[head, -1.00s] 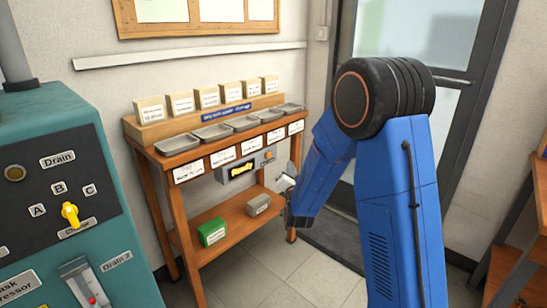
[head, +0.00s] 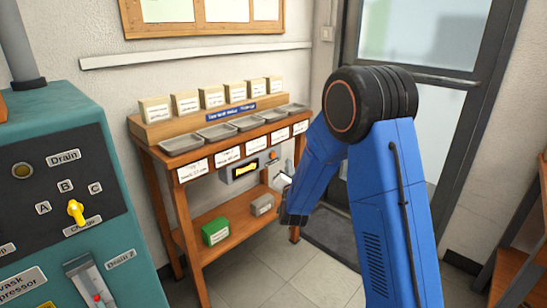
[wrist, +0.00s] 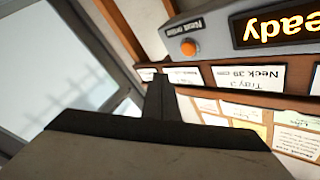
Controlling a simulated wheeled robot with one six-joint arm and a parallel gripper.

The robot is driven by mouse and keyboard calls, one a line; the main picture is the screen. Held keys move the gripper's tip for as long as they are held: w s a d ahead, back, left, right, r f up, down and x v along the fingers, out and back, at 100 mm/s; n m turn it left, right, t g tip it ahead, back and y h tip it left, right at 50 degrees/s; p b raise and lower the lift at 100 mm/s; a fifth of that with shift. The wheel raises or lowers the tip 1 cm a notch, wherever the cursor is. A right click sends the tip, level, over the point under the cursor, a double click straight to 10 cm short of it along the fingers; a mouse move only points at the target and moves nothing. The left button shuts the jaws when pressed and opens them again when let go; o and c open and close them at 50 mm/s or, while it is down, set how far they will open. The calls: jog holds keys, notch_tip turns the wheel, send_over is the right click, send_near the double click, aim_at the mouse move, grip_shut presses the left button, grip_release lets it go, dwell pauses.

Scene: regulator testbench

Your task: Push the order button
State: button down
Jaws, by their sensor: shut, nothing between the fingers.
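The orange order button (wrist: 188,47) sits on a grey box beside a lit display reading "Ready" (wrist: 280,27); the wrist view shows them upside down. In the head view the button (head: 272,155) is small, at the right of the display under the wooden bench's front edge. My gripper (wrist: 160,80) is shut and empty, its dark fingers pointing toward the bench front. In the wrist picture its tips are below and slightly left of the button, not over it. In the head view my gripper (head: 283,181) is small and partly hidden by my arm.
The wooden bench (head: 210,243) carries metal trays and several labelled boxes. A green box (head: 215,231) and a grey box (head: 262,205) stand on its lower shelf. A teal machine (head: 110,190) is at left, a glass door (head: 430,130) behind my arm. Floor before the bench is clear.

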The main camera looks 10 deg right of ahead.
jog(key=shift+w+a, duration=0.8)
jog(key=shift+w, duration=0.3)
jog(key=shift+w+a, duration=0.75)
jog(key=shift+w, duration=0.35)
jog(key=shift+w+a, duration=0.55)
jog(key=shift+w, duration=0.15)
dwell(1.4)
jog(key=shift+s+d, duration=0.1)
dwell(0.4)
jog(key=shift+s+d, duration=0.4)
jog(key=shift+s, duration=0.2)
jog(key=shift+s+d, duration=0.75)
jog(key=shift+s, duration=0.3)
jog(key=shift+s+d, duration=0.75)
jog(key=shift+s, duration=0.25)
